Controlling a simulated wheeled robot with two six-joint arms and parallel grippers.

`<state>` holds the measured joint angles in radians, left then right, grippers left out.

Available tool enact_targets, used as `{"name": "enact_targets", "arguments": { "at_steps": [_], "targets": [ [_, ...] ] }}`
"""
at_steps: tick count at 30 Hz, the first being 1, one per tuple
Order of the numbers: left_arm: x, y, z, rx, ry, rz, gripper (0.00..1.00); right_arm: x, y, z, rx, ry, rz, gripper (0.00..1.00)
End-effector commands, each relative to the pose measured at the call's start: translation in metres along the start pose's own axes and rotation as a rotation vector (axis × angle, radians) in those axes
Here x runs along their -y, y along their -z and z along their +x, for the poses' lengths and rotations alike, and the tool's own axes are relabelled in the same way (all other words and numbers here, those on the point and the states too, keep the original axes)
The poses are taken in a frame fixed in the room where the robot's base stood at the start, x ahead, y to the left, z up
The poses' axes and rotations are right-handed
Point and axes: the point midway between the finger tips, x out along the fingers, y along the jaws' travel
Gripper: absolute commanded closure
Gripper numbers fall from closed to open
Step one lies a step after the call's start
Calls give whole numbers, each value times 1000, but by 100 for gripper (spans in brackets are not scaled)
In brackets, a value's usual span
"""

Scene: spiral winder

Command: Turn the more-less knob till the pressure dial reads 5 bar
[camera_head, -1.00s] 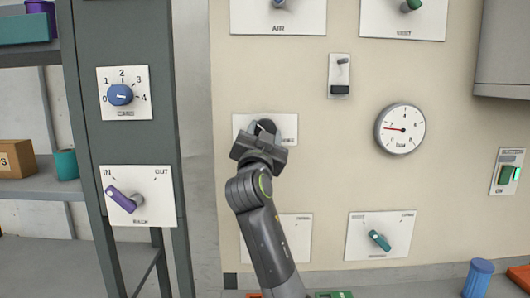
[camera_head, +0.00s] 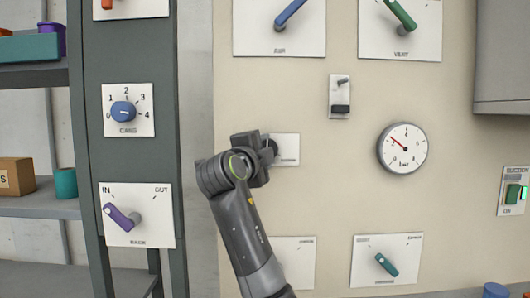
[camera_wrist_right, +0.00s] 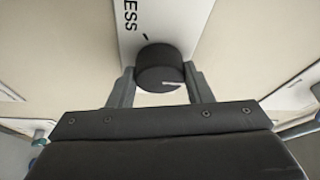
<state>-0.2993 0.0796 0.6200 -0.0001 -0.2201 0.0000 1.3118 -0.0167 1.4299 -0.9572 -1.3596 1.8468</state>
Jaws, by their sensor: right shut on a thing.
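The black round more-less knob (camera_wrist_right: 160,62) is on a white plate (camera_wrist_right: 198,25) marked "LESS", with a white pointer line on its face toward the picture's right. My right gripper (camera_wrist_right: 160,80) is shut on this knob, one finger on each side. In the head view, my right gripper (camera_head: 263,148) reaches the plate (camera_head: 287,149) and hides most of it. The pressure dial (camera_head: 402,149) is a round white gauge marked "bar". Its red needle points up and left; the small numbers are hard to read exactly. My left gripper is not in view.
A blue lever (camera_head: 291,12) and a green lever (camera_head: 400,14) are above on the beige panel. A small switch (camera_head: 341,97) and a teal lever (camera_head: 387,265) are near the dial. A blue knob (camera_head: 123,111) and a purple lever (camera_head: 121,216) are on the grey post.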

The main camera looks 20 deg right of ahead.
Motion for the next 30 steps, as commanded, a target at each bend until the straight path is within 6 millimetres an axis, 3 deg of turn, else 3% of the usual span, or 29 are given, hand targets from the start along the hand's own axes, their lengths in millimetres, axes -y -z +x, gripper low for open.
{"name": "enact_targets", "arguments": {
  "at_steps": [15,30],
  "targets": [
    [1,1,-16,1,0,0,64,4,0,0,2,-152,365,77],
    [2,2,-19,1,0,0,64,4,0,0,4,-194,471,77]
  ]
}}
